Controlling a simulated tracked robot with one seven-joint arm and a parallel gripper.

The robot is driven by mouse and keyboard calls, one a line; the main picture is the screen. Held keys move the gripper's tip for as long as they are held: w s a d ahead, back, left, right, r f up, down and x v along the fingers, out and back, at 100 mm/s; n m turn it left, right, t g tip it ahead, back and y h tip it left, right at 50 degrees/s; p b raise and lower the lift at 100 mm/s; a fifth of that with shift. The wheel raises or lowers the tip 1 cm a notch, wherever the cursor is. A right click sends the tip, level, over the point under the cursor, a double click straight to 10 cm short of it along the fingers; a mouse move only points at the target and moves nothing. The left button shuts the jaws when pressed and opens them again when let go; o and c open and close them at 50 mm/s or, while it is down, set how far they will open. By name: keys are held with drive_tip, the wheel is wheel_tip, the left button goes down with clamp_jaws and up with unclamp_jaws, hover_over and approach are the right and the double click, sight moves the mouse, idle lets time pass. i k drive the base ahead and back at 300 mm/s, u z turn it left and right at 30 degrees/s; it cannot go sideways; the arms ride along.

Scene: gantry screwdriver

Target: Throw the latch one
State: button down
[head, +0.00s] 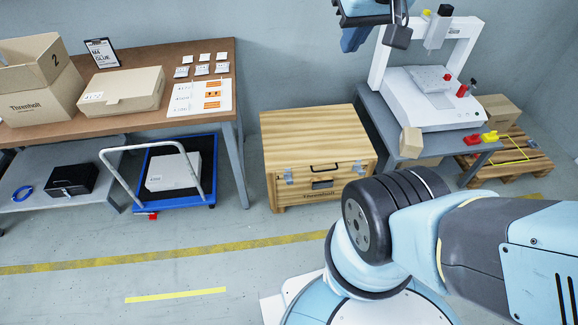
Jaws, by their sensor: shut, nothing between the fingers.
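A wooden chest (310,130) with its lid down stands on the floor in the middle of the head view. Its front carries a left metal latch (288,175) and a right metal latch (357,168). Between them are a black handle and a dark plate. Neither latch is marked as one, and they are too small to tell whether thrown. My gripper (398,42) shows at the top edge, high above and right of the chest, apart from both latches. It is shut and empty. The wrist above it is cut off by the frame.
My arm fills the lower right. A gantry machine (435,115) on a grey bench stands close to the chest's right. A blue trolley (172,205) and a brown table (140,115) are left. Floor before the chest is clear on the left.

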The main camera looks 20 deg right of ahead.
sight(289, 178)
drive_tip(key=u, duration=0.25)
drive_tip(key=i, duration=0.65)
drive_tip(key=z, duration=1.45)
drive_tip(key=k, duration=0.4)
drive_tip(key=u, duration=0.95)
